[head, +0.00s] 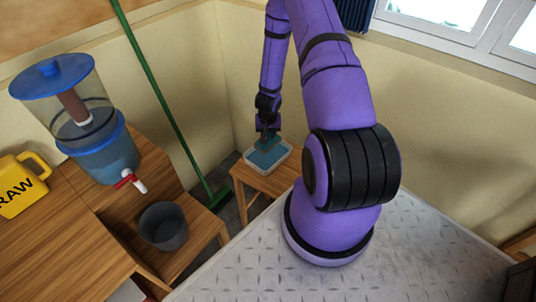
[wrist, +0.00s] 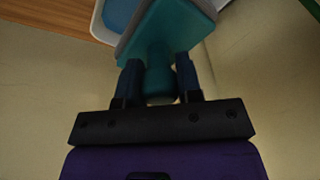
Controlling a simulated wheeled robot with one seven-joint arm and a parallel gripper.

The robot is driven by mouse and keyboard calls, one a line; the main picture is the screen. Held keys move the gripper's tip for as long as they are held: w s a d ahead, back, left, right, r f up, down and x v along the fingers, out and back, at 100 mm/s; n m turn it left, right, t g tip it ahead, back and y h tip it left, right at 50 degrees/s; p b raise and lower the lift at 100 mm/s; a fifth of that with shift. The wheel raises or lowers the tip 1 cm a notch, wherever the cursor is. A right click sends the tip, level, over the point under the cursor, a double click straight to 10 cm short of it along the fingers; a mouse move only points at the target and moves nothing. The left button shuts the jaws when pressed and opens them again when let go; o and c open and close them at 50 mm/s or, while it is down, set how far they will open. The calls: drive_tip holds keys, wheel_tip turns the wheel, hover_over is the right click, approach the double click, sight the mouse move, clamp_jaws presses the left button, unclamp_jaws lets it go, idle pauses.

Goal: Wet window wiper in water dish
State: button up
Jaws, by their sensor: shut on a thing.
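The window wiper (wrist: 158,40) is teal with a wide head and a narrower handle. My gripper (wrist: 158,78) is shut on its handle, with one finger on each side in the wrist view. The white water dish (head: 283,151) with blue water stands on a small wooden stool. In the head view my gripper (head: 268,130) points down over the dish, and the wiper's head (head: 270,142) is at or just above the water. I cannot tell whether it touches the water. The dish's rim (wrist: 98,24) also shows in the wrist view, partly hidden behind the wiper.
The wooden stool (head: 262,183) stands in the corner by the walls. A green broom (head: 165,100) leans left of it. A window is at upper right.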

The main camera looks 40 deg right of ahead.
drive_tip(key=shift+r, duration=2.05)
